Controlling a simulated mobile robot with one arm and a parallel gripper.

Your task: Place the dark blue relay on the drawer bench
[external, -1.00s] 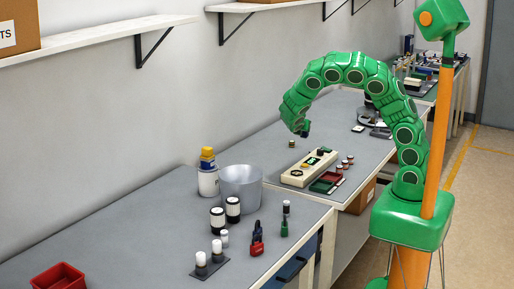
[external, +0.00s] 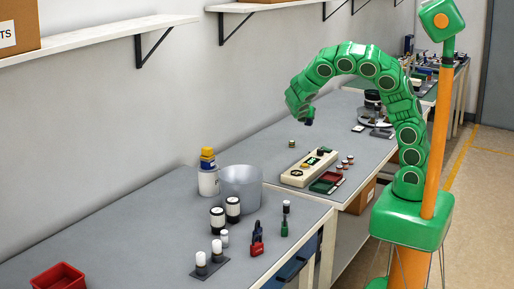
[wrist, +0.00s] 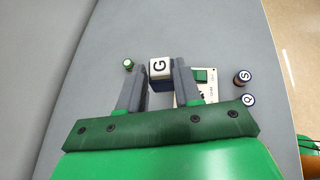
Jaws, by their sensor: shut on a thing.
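The dark blue relay (wrist: 161,79) has a white top face marked G and sits between the fingers of my gripper (wrist: 159,68) in the wrist view. My gripper is shut on it. In the external view my gripper (external: 308,117) holds the small dark relay (external: 309,122) in the air above the middle bench. The drawer bench (external: 120,225) is the nearest one, with a grey top and blue drawers below its right edge. The relay is apart from that bench.
On the middle bench are a cream control box (external: 309,167), red and green trays (external: 327,183) and several small cylinders. The drawer bench carries a metal bucket (external: 241,187), white-topped jars, a padlock (external: 257,246) and a red bin (external: 58,283). Its left middle is clear.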

